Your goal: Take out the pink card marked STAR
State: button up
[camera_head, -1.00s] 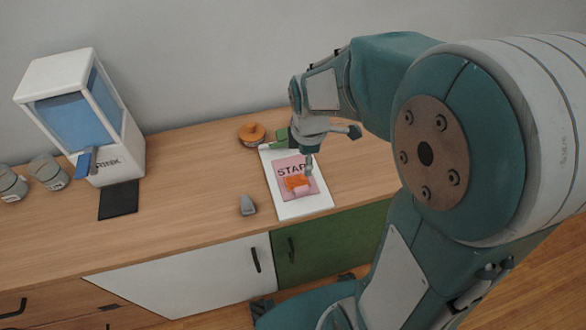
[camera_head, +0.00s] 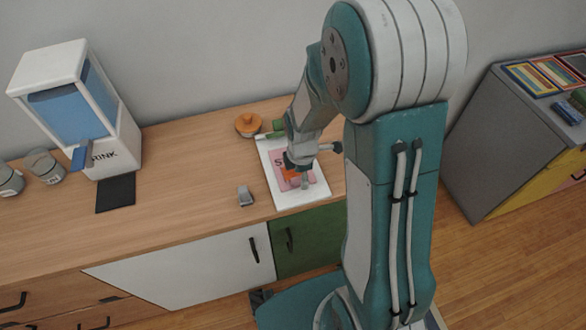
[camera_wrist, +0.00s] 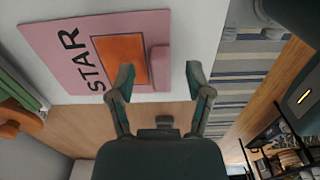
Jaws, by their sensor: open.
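The pink card (camera_head: 279,161) marked STAR lies on a white board (camera_head: 298,201) on the wooden counter. In the wrist view the card (camera_wrist: 48,30) shows its dark lettering, an orange patch (camera_wrist: 122,60) and a raised pink tab (camera_wrist: 160,68) at its edge. My gripper (camera_head: 301,182) is over the card in the head view and hides part of it. In the wrist view my gripper (camera_wrist: 160,76) is open, with one finger on each side of the tab. I cannot tell whether the fingers touch it.
An orange lidded pot (camera_head: 249,125) and a green item (camera_head: 277,128) stand behind the board. A small grey object (camera_head: 245,196) is left of it. A drink dispenser (camera_head: 78,100) with a dark mat (camera_head: 115,194) stands farther left. A grey cabinet (camera_head: 500,135) is at the right.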

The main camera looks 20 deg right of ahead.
jog(key=shift+f, duration=0.7)
jog(key=c, duration=0.9)
